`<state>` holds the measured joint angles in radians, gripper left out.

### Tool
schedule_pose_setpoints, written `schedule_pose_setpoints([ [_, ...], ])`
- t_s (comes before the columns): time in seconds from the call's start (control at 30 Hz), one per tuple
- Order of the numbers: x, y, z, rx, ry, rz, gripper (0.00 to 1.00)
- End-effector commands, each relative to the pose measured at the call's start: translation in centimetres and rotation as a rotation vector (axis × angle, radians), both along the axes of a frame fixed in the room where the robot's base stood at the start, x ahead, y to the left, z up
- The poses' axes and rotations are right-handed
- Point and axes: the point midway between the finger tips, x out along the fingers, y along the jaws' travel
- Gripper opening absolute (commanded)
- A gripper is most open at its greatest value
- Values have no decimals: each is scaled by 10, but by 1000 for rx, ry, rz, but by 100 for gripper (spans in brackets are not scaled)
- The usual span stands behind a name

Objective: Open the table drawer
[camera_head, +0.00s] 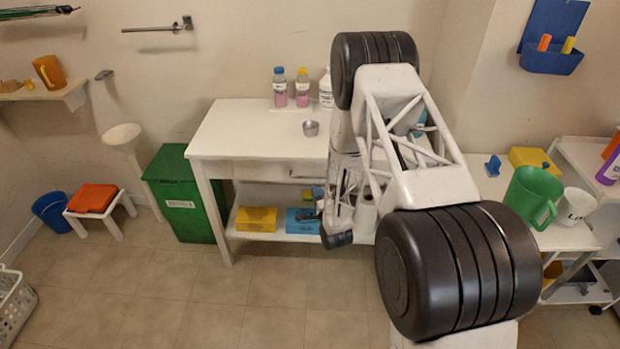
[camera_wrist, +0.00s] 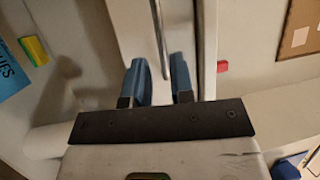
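The white table (camera_head: 240,133) stands against the back wall, and its drawer front (camera_head: 262,172) is under the top, partly behind my arm. The drawer looks closed. Its thin metal bar handle (camera_head: 305,177) shows just left of my arm. In the wrist view the drawer front (camera_wrist: 130,25) is turned sideways, and the handle (camera_wrist: 160,40) runs down toward the gap between my fingers. My gripper (camera_wrist: 161,84) has two blue fingers, apart, with the near end of the handle appearing between them. I cannot tell whether they touch it.
Bottles (camera_head: 291,88) and a metal cup (camera_head: 310,128) stand on the tabletop. A yellow box (camera_head: 256,219) and a blue box (camera_head: 301,221) lie on the lower shelf. A green bin (camera_head: 180,195) stands left of the table. The floor in front is clear.

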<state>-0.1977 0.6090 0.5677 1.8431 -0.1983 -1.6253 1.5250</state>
Motion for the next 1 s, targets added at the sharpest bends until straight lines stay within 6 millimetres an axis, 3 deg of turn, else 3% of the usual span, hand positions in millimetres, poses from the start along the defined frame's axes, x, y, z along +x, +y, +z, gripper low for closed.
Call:
schedule_pose_setpoints([
  [0.27,7,3,1,-1,0,0,22],
  [0.8,59,24,11,-1,-1,0,22],
  [1.0,69,29,13,0,1,-1,22],
])
